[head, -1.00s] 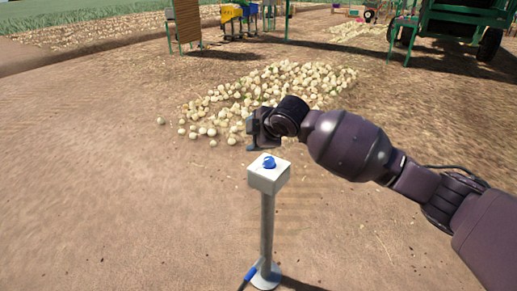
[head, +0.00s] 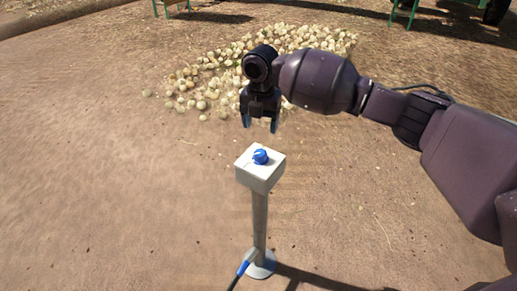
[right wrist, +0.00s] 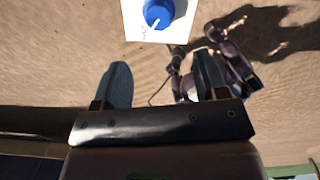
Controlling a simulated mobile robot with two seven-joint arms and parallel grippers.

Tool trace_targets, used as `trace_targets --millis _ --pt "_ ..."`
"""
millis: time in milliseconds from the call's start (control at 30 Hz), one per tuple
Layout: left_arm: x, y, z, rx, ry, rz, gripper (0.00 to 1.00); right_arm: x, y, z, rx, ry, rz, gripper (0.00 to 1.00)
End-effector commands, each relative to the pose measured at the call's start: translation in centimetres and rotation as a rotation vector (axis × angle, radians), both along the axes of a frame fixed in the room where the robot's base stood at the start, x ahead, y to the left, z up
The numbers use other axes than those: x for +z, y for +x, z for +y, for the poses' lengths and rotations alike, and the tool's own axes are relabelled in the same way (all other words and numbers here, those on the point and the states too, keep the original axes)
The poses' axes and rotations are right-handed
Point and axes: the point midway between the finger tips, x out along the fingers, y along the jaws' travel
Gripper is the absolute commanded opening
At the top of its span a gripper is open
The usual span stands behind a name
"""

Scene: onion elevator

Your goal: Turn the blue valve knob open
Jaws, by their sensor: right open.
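The blue valve knob (head: 260,157) sits on top of a white box (head: 260,177) on an upright grey post. It also shows at the top of the right wrist view (right wrist: 158,12), with a white pointer mark on it. My right gripper (head: 260,125) is open and empty, its two fingers pointing down. In the head view it is above and slightly beyond the knob, apart from it. In the right wrist view the knob lies beyond the fingertips (right wrist: 163,68), between their lines. My left gripper is not in view.
A pile of onions (head: 215,80) lies on the ground behind the post. A blue connector and cable (head: 243,266) run from the post's round foot (head: 262,265). Green machine legs stand at the far back. Open bare soil surrounds the post.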

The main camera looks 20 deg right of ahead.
Motion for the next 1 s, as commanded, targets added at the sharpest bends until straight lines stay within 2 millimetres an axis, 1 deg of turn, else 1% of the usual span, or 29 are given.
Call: trace_targets --millis 33,100,200,267,400,500,633,800,1000 --pt "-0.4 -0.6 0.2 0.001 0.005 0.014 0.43 -0.3 0.0 0.0 0.009 0.0 0.001 0.67" --pt "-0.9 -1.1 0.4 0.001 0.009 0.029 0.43 -0.8 0.0 0.0 0.013 0.0 0.004 0.67" --pt "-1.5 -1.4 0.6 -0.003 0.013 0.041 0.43 -2.1 0.0 0.0 0.012 0.001 0.005 0.67" --pt "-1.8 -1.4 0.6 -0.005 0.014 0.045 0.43 -3.0 0.0 0.0 0.012 0.001 0.006 0.67" --pt "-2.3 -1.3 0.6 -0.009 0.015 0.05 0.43 -5.5 0.0 0.0 0.01 0.001 0.006 0.67" --pt "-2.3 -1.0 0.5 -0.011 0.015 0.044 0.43 -7.3 0.0 0.0 0.009 0.001 0.007 0.67" --pt "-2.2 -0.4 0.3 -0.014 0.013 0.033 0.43 -9.1 0.0 -0.1 0.009 0.0 0.005 0.67" --pt "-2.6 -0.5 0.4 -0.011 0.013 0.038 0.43 -10.6 0.1 0.0 0.01 0.001 0.002 0.67" --pt "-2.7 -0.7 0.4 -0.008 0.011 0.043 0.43 -11.0 0.1 0.0 0.01 0.001 -0.002 0.67"
